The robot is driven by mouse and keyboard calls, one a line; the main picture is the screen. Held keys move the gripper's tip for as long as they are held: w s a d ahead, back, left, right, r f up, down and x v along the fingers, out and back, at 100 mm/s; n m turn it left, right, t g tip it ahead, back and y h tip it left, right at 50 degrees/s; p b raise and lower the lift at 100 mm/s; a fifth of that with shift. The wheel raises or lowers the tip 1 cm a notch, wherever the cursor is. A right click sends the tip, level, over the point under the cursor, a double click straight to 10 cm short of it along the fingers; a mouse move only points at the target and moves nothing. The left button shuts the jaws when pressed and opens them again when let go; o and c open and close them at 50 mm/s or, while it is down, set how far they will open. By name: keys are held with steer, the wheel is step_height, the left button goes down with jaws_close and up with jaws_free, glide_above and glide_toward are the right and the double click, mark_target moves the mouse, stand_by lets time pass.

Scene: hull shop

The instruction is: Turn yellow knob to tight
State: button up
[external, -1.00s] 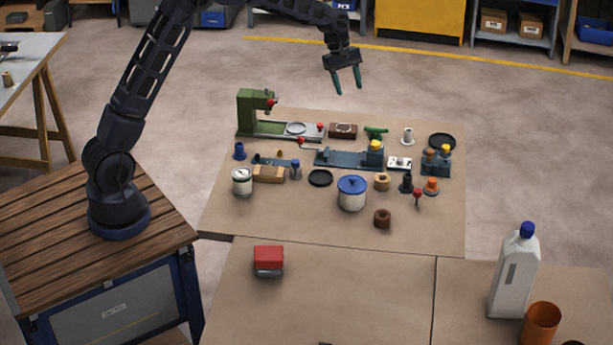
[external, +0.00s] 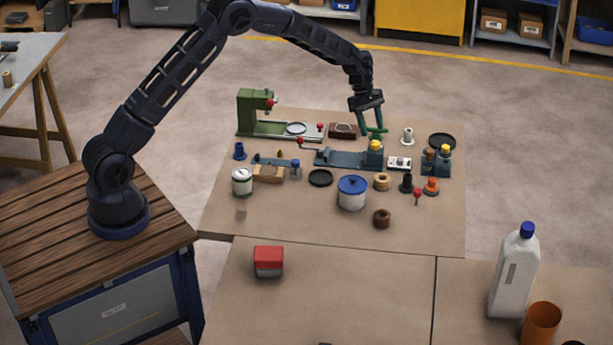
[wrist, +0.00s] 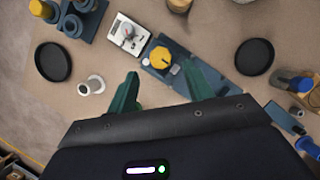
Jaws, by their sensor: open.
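The yellow knob (external: 376,145) sits on the right end of a long blue-grey fixture (external: 340,158) in the external view. In the wrist view the faceted yellow knob (wrist: 161,57) shows from above, with a small pale mark beside it on the fixture. My gripper (external: 370,131) is open and empty, pointing down just behind the knob. In the wrist view its green fingertips (wrist: 162,72) spread to either side, with the knob just beyond the gap between them. I cannot tell the exact height between fingertips and knob.
A white plate with a dial (external: 399,163) lies close right of the knob. A blue block (external: 436,167) with another yellow-topped part stands farther right. A green press (external: 250,113), a blue-lidded pot (external: 352,193) and black discs stand around. The table's front is clearer.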

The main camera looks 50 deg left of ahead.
mark_target(375, 143)
steer(key=shift+x, duration=2.4)
steer(key=shift+c, duration=0.3)
steer(key=c, duration=0.9)
